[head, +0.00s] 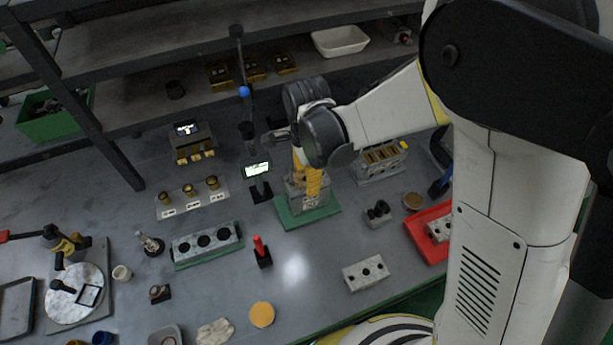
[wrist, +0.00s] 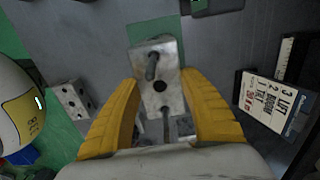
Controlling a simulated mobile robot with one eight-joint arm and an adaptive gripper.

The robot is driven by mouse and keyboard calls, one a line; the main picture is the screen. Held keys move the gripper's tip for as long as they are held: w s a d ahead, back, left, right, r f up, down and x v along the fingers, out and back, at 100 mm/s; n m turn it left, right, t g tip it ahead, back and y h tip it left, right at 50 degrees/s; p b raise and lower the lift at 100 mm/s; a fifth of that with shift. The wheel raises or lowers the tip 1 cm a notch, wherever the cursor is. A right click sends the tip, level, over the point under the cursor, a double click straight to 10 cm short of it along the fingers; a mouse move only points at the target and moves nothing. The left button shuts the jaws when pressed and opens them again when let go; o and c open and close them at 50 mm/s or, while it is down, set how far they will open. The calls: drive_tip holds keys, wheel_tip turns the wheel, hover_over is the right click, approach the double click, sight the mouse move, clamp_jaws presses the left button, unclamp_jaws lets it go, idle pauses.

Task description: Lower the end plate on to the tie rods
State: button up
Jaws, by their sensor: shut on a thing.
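In the wrist view the end plate (wrist: 172,84) is a light grey metal plate with a dark round hole, lying between my yellow fingers. My gripper (wrist: 164,80) is shut on it, with a fingertip at each side. A grey tie rod (wrist: 152,66) shows at the plate's far end and another (wrist: 166,124) at its near end; I cannot tell how far they pass through it. In the head view my gripper (head: 308,182) points down over the grey valve block (head: 295,199) on a green mat (head: 321,214). My fingers hide most of the plate there.
A small lit display (head: 257,170) stands close left of the stack. A second valve block (head: 380,167) stands to the right. A three-hole block (head: 366,273) and a red tray (head: 420,236) lie front right. A label card (wrist: 268,103) lies right in the wrist view.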

drive_tip(key=shift+f+b, duration=0.45)
drive_tip(key=shift+f, duration=0.15)
drive_tip(key=o, duration=1.4)
drive_tip(key=shift+o, duration=0.2)
drive_tip(key=shift+r, duration=0.15)
wheel_tip(320, 180, up, 12)
drive_tip(key=s+d+r+n+t, duration=0.1)
drive_tip(key=s+d+n+t, duration=0.1)
drive_tip(key=d, duration=0.5)
drive_tip(key=s+d+r+n+t+b, duration=0.1)
drive_tip(key=s+d+r+n+t, duration=0.1)
drive_tip(key=s+d+n, duration=0.2)
drive_tip(key=s+d+r+n+t, duration=0.1)
drive_tip(key=s+d+n+t, duration=0.2)
drive_tip(key=d+n, duration=0.3)
drive_tip(key=s+d, duration=0.1)
drive_tip(key=d, duration=0.4)
drive_tip(key=shift+r+n+b, duration=0.3)
drive_tip(key=shift+r+n, duration=0.1)
